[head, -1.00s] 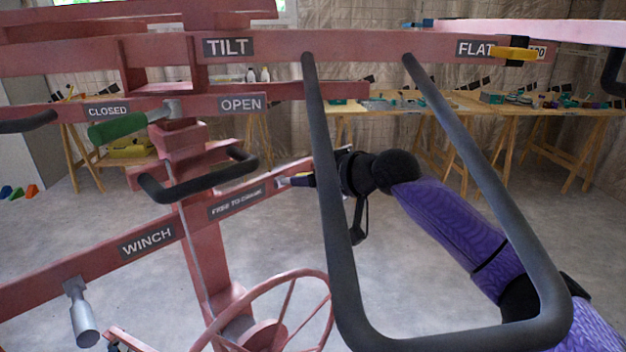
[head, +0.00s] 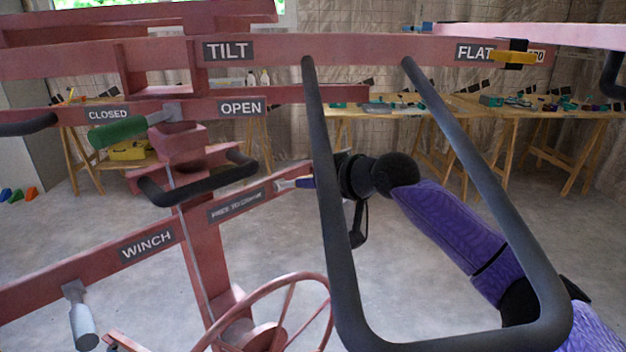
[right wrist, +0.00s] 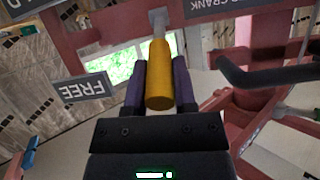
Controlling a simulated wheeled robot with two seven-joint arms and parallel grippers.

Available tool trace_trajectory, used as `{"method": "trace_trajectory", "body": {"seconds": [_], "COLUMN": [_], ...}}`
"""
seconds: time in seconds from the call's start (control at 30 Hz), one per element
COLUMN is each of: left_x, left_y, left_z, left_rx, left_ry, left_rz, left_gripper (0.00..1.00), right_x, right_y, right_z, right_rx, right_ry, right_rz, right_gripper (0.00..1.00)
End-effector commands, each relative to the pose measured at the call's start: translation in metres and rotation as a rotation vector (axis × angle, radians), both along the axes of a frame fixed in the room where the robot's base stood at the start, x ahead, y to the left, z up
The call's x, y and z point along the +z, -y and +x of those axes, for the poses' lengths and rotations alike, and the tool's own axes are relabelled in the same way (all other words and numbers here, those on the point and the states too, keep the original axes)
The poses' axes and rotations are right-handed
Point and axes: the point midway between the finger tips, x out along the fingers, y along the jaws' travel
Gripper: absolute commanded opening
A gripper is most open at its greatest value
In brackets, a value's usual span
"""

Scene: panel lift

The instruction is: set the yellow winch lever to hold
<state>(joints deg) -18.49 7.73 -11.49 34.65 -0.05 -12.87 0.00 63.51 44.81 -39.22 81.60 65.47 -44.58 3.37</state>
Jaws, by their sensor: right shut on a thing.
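The yellow winch lever (right wrist: 158,78) has a yellow grip on a grey stem and shows best in the right wrist view. My right gripper (right wrist: 160,82) is shut on the yellow grip, with one purple finger on each side. In the head view, my right gripper (head: 304,182) is at the right end of the lower red rail, and the lever there is mostly hidden. A FREE label (right wrist: 83,89) is left of the lever in the wrist view. A partly cut-off label ending in LD (right wrist: 16,8) is at the top left. My left gripper is not in view.
A dark bent bar (head: 330,220) hangs in front of my right arm. A green lever (head: 117,131) sits between CLOSED and OPEN labels. A red handwheel (head: 275,315) is at the bottom. A black handle (right wrist: 265,72) is right of my gripper.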

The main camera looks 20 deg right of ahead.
Motion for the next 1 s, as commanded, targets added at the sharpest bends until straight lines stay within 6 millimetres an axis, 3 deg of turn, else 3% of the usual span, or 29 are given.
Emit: {"method": "trace_trajectory", "body": {"seconds": [1.0], "left_x": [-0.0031], "left_y": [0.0], "left_z": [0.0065], "left_rx": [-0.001], "left_ry": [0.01], "left_rz": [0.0], "left_gripper": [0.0], "right_x": [-0.0035], "right_y": [0.0005], "right_z": [-0.0008], "right_rx": [0.0], "right_ry": [0.01], "right_rz": [0.004], "right_gripper": [0.0]}}
